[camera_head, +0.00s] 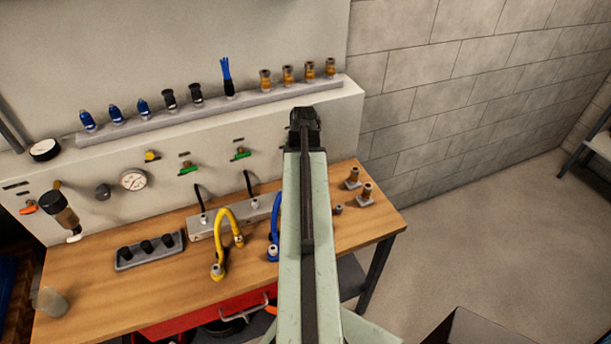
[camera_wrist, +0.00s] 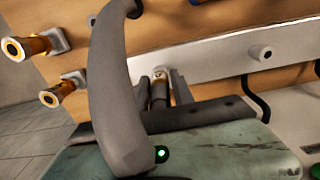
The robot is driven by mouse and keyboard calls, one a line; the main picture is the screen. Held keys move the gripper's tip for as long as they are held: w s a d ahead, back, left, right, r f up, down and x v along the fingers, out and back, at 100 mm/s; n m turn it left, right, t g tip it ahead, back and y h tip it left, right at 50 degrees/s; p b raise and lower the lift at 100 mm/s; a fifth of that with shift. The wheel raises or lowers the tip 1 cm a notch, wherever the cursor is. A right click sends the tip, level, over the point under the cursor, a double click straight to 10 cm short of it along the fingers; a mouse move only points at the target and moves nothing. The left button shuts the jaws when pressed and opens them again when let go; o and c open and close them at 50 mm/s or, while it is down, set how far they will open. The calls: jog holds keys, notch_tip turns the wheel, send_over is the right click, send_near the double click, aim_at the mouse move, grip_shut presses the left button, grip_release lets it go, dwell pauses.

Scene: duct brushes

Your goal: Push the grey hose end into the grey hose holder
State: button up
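My gripper (camera_head: 304,112) shows from behind in the head view, raised past the back of the bench; its fingertips are hidden there. In the wrist view, my gripper's (camera_wrist: 162,88) two grey fingers close around a small brass-and-grey fitting (camera_wrist: 159,90), which looks like the grey hose end. A thick grey hose (camera_wrist: 108,85) bends across the near left of this view; its join to the fitting is hidden. A pale rail (camera_wrist: 215,56) lies beyond the fingers, with a grey round socket (camera_wrist: 262,52), possibly the grey hose holder. The fitting's contact with the rail cannot be told.
Two brass fittings (camera_wrist: 27,46) (camera_wrist: 62,91) stand left of the fingers. In the head view, a yellow hose (camera_head: 226,220) and a blue hose (camera_head: 275,225) lie left of my arm. A rack of brushes (camera_head: 200,108) runs above the wooden bench (camera_head: 95,290).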

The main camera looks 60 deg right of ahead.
grip_shut()
dwell(1.1)
jog(key=shift+r, duration=0.1)
jog(key=shift+r+p, duration=2.95)
jog(key=shift+p, duration=0.1)
